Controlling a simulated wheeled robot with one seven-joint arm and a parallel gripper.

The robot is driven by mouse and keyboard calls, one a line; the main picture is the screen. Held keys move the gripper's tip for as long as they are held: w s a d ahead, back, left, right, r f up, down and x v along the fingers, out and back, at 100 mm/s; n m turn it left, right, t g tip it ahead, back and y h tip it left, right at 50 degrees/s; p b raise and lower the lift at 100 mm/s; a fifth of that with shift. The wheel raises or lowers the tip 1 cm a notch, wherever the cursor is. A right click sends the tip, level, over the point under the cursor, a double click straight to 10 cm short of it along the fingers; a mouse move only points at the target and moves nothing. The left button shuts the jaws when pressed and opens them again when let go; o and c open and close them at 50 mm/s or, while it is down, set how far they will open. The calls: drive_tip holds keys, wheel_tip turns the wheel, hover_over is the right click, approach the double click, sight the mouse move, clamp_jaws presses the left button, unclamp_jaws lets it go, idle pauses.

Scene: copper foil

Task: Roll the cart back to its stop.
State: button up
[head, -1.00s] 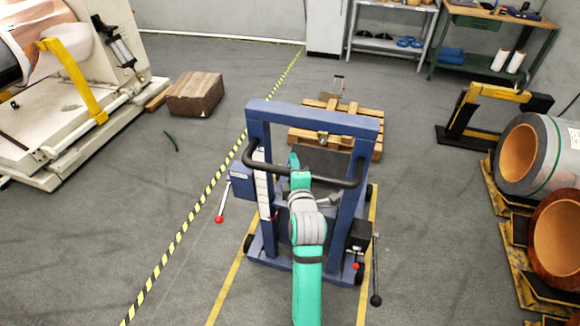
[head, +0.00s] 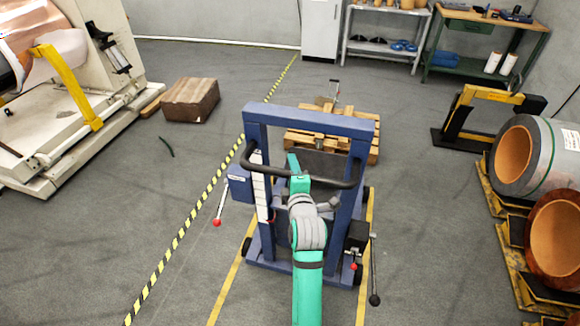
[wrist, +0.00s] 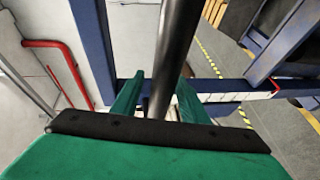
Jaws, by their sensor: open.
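The cart (head: 354,205) is a blue upright frame on small wheels, with a black handle bar (head: 338,184) curving across its near side. It stands between two yellow floor lines (head: 229,284). My gripper (head: 296,170) is at the middle of the handle bar. In the wrist view my green fingers (wrist: 160,97) are open, one on each side of the black bar (wrist: 176,55), which runs between them. I cannot tell whether either finger touches it. I cannot make out the stop for certain.
A wooden pallet (head: 366,153) lies just beyond the cart. A red-knobbed lever (head: 221,204) sticks out at the cart's left, and a black-knobbed lever (head: 373,272) at its right. A cardboard box (head: 190,100) lies beyond the striped line (head: 187,220). Copper rolls (head: 552,238) stand at right.

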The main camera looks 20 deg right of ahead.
drive_tip(key=v, duration=0.9)
drive_tip(key=s+a+f+m, duration=0.8)
drive_tip(key=s+a+f, duration=0.4)
drive_tip(key=s+f, duration=0.2)
drive_tip(key=s+a+m+y, duration=0.1)
drive_tip(key=s+a+m, duration=0.2)
drive_tip(key=s, duration=0.9)
drive_tip(key=s+a+m+y, duration=0.2)
drive_tip(key=s+a+m, duration=0.1)
drive_tip(key=s, duration=1)
drive_tip(key=shift+a+m, duration=0.4)
drive_tip(key=shift+a, duration=0.45)
drive_tip(key=shift+s+f, duration=0.1)
drive_tip(key=shift+s, duration=0.05)
